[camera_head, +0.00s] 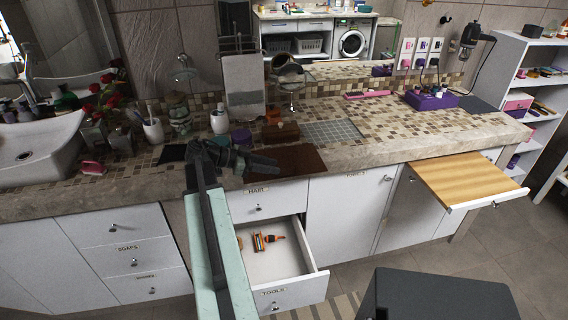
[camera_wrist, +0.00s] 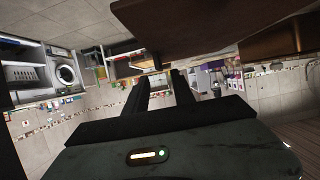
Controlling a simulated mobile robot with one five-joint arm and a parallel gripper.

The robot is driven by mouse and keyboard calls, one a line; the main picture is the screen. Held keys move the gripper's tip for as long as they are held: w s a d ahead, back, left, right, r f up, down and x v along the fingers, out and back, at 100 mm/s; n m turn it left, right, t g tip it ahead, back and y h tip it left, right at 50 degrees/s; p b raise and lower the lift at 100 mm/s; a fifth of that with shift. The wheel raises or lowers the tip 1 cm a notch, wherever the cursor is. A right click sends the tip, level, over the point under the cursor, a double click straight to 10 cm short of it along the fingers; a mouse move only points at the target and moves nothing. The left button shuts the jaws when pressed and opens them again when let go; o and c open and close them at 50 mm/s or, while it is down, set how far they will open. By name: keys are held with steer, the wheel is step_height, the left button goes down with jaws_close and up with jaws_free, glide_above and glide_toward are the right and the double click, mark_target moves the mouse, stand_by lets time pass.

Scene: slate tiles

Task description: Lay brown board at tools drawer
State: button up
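The brown board (camera_head: 297,161) is a dark, flat rectangle at the counter's front edge, above the open drawer. I cannot tell whether it rests fully on the counter. In the wrist view a large dark brown surface (camera_wrist: 215,32), likely this board, fills the top beyond my fingertips. My gripper (camera_head: 268,162) reaches over the counter at the board's left side. Its two fingers (camera_wrist: 160,76) show a gap between them, with no clear grip on the board. The tools drawer (camera_head: 288,262) is pulled out, its front labelled TOOLS, with an orange tool (camera_head: 263,241) inside.
A small brown chest (camera_head: 280,131) and a round mirror (camera_head: 291,82) stand behind the board. A light wooden pull-out board (camera_head: 470,178) sticks out at right.

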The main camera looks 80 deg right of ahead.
mark_target(254, 180)
steer(key=p+v, duration=0.1)
steer(key=v, duration=0.5)
steer(key=w+a+f+n+t, duration=0.45)
steer(key=w+a+n, duration=0.25)
steer(key=w+a, duration=0.45)
steer(key=w+a+f+n+t, duration=0.3)
steer(key=w+a+f+n, duration=0.3)
steer(key=w+a+n, duration=0.5)
steer(key=w+a+f+n+t+y, duration=0.1)
steer(key=w+a+n, duration=0.3)
steer(key=a, duration=0.8)
steer(key=w+a+f+n+t+y, duration=0.1)
steer(key=w+a+n, duration=0.3)
steer(key=a, duration=0.8)
steer(key=w+a+f+n+t+y, duration=0.2)
steer(key=w+a+n+y, duration=0.1)
steer(key=a, duration=1)
steer(key=shift+w+n+t, duration=0.35)
steer(key=shift+w+n, duration=0.55)
steer(key=shift+w, duration=0.1)
steer(key=shift+o, duration=0.4)
steer(key=shift+a+f+y, duration=0.15)
steer(key=shift+y, duration=0.15)
